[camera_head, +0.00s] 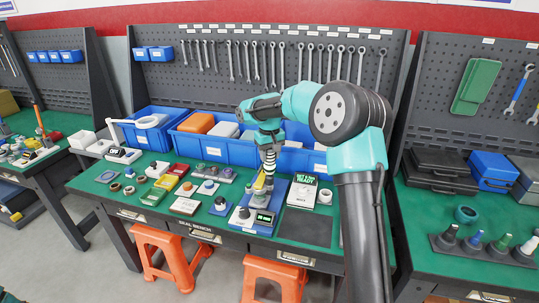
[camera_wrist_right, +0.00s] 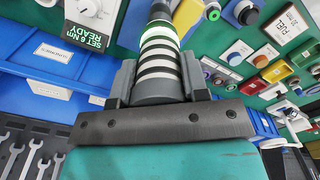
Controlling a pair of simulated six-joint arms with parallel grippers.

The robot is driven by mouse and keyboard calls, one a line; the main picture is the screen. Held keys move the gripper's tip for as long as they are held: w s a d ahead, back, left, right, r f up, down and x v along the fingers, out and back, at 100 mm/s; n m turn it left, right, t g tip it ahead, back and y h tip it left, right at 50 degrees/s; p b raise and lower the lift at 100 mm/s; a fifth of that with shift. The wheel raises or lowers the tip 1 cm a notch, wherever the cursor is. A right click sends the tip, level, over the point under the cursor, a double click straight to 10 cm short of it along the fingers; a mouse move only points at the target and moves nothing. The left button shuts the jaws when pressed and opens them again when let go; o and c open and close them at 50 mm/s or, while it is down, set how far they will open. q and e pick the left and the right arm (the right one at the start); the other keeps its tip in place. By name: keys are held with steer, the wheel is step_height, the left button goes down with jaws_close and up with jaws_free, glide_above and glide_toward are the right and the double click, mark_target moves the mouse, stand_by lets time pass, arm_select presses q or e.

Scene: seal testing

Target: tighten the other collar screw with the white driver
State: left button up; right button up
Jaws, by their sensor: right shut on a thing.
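My right gripper (camera_head: 267,148) points down over the right part of the bench and is shut on a driver (camera_head: 268,162) with black and white bands. The driver also shows in the wrist view (camera_wrist_right: 160,55), upright between the jaws, with a green glowing ring near its far end. Below it in the head view stands a small test fixture (camera_head: 262,202) on a blue base with a lit display. The driver's tip is at or just above the fixture; I cannot tell whether it touches. The collar screws are too small to make out.
A white box reading "SET 6 NM READY" (camera_head: 302,190) stands right of the fixture. Several coloured buttons and blocks (camera_head: 165,182) lie to the left. Blue bins (camera_head: 215,150) line the back. A dark mat (camera_head: 305,227) is clear. A rack with several drivers (camera_head: 485,250) stands on the right bench.

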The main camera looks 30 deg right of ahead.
stand_by(0.3)
steer(key=shift+r, duration=2.5)
